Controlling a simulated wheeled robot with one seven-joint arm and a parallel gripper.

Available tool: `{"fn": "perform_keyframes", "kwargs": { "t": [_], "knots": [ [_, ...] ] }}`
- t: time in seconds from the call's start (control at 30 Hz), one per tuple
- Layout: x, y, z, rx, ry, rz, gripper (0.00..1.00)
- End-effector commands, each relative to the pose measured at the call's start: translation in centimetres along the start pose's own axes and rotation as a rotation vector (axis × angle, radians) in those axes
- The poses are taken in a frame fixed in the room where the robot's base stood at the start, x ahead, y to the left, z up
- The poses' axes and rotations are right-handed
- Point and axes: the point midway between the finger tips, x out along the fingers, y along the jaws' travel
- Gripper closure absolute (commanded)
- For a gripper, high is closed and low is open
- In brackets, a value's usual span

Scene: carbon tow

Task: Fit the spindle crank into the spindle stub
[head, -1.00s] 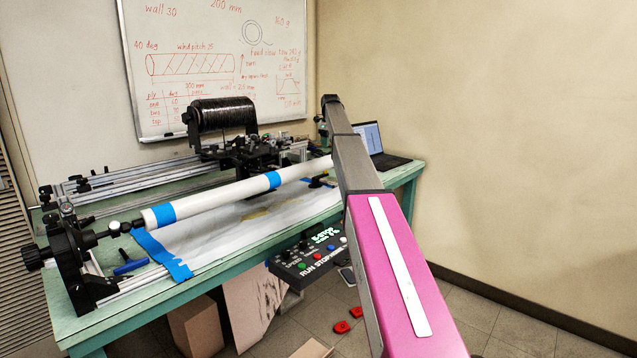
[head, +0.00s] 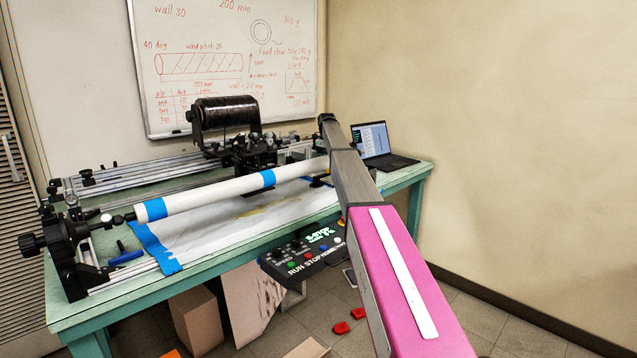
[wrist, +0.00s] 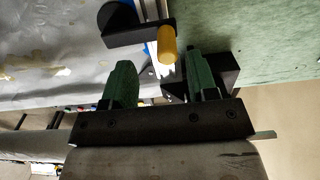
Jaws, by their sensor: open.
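In the wrist view my gripper (wrist: 162,80) is open, with two green fingers apart and nothing between them. Just beyond the fingertips is a dark arm with an upright yellow grip, which looks like the spindle crank (wrist: 168,44). The yellow grip lies in line with the gap, apart from both fingers. A black round part sits at the arm's left end. In the head view my arm hides the gripper, and a small dark piece (head: 321,183) by the tube's right end may be the crank. I cannot single out the spindle stub.
The green bench (head: 62,312) carries a winder with a white tube (head: 210,197), a black spool (head: 225,113) and rails. A control box (head: 303,250) hangs at the front edge. A laptop (head: 385,147) stands at the right end. In the wrist view a black block (wrist: 228,72) is behind the right finger.

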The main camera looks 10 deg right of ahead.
Motion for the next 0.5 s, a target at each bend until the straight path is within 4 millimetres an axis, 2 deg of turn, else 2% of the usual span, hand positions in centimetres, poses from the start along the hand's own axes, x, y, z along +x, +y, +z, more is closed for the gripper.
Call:
{"fn": "perform_keyframes", "kwargs": {
  "t": [0.4,0.5],
  "knots": [
    [4.8,-0.7,0.1,0.0,0.0,0.0,0.47],
    [5.2,-0.7,0.2,0.0,0.0,0.0,0.47]
  ]
}}
